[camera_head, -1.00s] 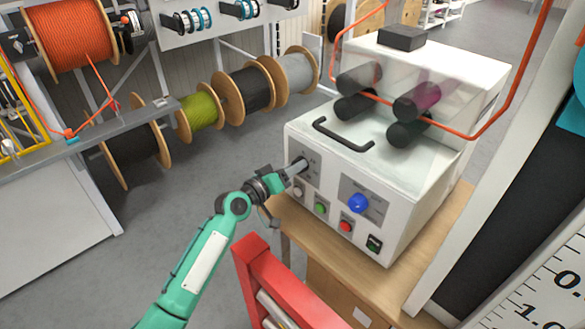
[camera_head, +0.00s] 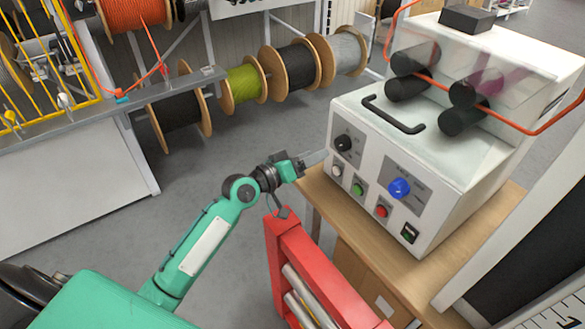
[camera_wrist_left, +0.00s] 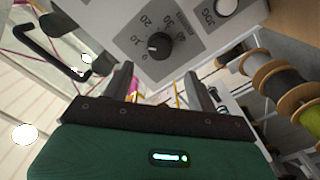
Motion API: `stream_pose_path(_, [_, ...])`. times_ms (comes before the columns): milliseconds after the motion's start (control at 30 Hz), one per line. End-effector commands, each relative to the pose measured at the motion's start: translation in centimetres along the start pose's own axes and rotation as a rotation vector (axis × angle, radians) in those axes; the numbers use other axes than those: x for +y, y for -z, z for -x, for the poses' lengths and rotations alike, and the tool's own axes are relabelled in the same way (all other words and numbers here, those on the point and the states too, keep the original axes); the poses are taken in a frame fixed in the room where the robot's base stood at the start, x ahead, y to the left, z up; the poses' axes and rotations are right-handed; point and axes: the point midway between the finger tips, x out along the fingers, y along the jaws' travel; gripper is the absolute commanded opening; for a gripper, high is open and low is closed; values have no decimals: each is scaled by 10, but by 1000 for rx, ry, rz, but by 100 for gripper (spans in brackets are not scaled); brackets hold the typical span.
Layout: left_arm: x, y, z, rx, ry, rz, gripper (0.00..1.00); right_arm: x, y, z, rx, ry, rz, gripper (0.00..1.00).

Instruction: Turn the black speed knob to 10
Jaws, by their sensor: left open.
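The black speed knob (camera_head: 343,143) is on the upper left of the white machine's front panel. In the left wrist view the knob (camera_wrist_left: 159,46) sits on a grey plate marked 0, 10, 20 and 30. Its small pale mark faces left, toward the 0 and 10 side; the exact reading is too small to tell. My left gripper (camera_head: 316,159) is just left of and below the knob, apart from it. In the wrist view its two fingers (camera_wrist_left: 158,88) are spread and empty, with the knob beyond them. My right gripper is not in view.
A blue knob (camera_head: 399,188), a green button (camera_head: 358,189) and a red button (camera_head: 382,211) are on the same panel. A black handle (camera_head: 392,116) lies on top. A red frame (camera_head: 285,258) stands below my left wrist. Cable reels (camera_head: 290,70) hang behind.

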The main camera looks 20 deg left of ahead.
Motion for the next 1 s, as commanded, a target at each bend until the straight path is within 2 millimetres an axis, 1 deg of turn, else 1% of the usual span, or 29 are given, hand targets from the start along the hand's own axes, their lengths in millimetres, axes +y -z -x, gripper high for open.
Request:
stream_pose_path(33, [-2, -3, 13, -3, 1, -2, 58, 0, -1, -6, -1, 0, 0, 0])
stream_pose_path(100, [-2, -3, 27, -2, 1, -3, 58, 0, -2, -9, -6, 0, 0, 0])
stream_pose_path(200, [-2, -2, 43, -2, 1, -2, 58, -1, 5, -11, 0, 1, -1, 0])
stream_pose_path(333, [-1, -1, 56, -2, 1, -1, 58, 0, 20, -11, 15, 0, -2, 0])
stream_pose_path(400, [0, -1, 59, -1, 0, 0, 58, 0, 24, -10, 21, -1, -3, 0])
stream_pose_path(500, [0, 0, 62, 0, -1, 0, 58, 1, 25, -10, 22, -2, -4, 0])
stream_pose_path(900, [0, 0, 62, 0, 0, 0, 58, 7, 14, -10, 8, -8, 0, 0])
stream_pose_path(967, [0, -2, 62, -5, 2, -2, 58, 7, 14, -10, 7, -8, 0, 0])
stream_pose_path(1000, [0, -7, 63, -16, 6, -8, 58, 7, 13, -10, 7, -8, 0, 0])
